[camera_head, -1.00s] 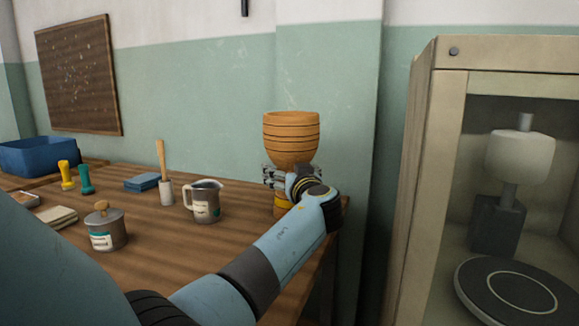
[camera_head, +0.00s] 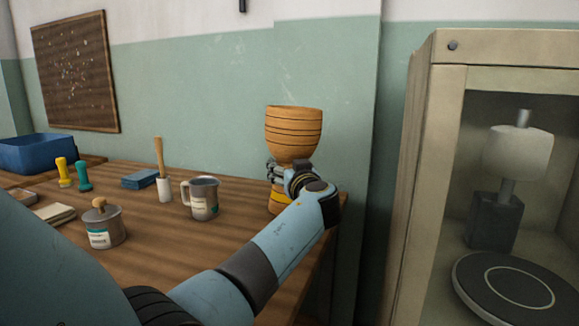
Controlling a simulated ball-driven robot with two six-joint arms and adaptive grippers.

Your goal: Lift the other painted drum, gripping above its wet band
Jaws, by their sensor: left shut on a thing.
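The goblet drum (camera_head: 293,130) stands upright near the right end of the wooden table. It has an orange-brown bowl with dark rings and a narrower stem. A yellow band (camera_head: 277,197) shows low on its foot. My left gripper (camera_head: 285,173) is shut around the drum's stem, above the yellow band and below the bowl. My left wrist and forearm hide the right side of the stem and foot, so I cannot tell whether the foot touches the table. My right gripper is not in view.
A steel jug (camera_head: 203,198), a lidded pot (camera_head: 102,226), a wooden-handled brush (camera_head: 162,170), a blue cloth stack (camera_head: 141,179) and a blue bin (camera_head: 45,154) stand on tables at left. An open-fronted cabinet (camera_head: 437,150) with a dark round turntable (camera_head: 506,287) is at right.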

